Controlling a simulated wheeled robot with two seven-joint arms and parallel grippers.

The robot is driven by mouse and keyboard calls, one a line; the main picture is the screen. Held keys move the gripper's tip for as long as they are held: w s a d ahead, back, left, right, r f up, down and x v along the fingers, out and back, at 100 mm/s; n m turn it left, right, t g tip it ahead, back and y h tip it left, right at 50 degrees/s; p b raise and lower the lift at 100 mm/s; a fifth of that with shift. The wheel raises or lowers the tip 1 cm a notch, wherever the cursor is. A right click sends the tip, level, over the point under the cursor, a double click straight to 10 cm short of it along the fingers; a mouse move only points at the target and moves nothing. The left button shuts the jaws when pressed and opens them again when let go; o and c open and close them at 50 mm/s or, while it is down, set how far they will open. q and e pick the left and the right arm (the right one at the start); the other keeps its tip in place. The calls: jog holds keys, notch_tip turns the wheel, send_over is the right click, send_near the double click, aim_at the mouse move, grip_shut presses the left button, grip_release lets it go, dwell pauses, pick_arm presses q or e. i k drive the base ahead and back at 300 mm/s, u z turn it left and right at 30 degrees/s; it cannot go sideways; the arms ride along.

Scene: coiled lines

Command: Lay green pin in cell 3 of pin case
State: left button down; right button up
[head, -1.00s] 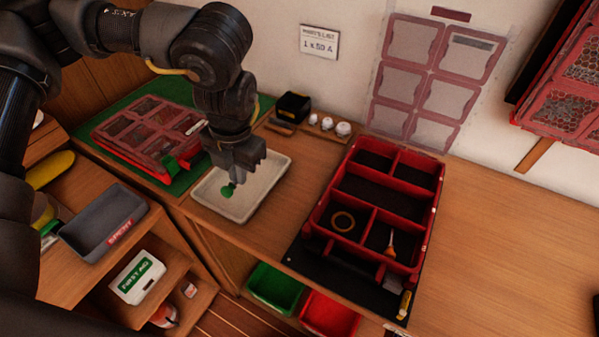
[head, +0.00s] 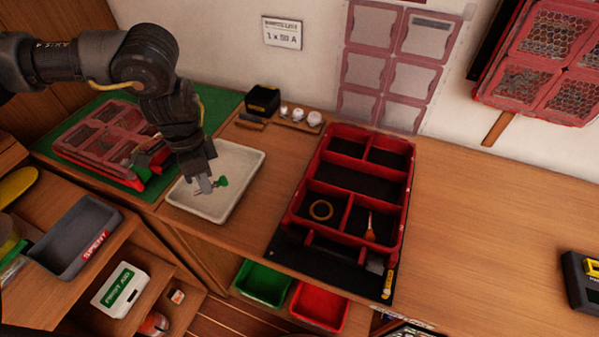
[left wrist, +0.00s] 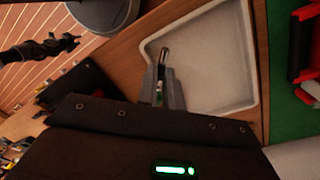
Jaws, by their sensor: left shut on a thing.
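My left gripper (head: 204,184) is low over the white tray (head: 242,186), shut on the green pin (head: 221,182). The pin's green end sticks out to the right of the fingers in the head view. The red pin case (head: 75,151), with several clear-covered cells, lies on a green mat left of the tray. Its cell numbers are not readable. A dark gripper, apparently my right one (left wrist: 76,43), shows at the left of the wrist view, its jaws unclear.
A red divided organizer (head: 297,215) holding a yellow ring and an orange-handled tool stands right of the tray. A black box (head: 263,99) and small white items stand behind. A grey bin (head: 68,262) is at the front left. The bench at right is mostly clear.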

aim_at(368, 187)
jog(key=k, duration=1)
jog(key=z, duration=2.45)
jog(key=i, duration=1.6)
jog(key=u, duration=1.95)
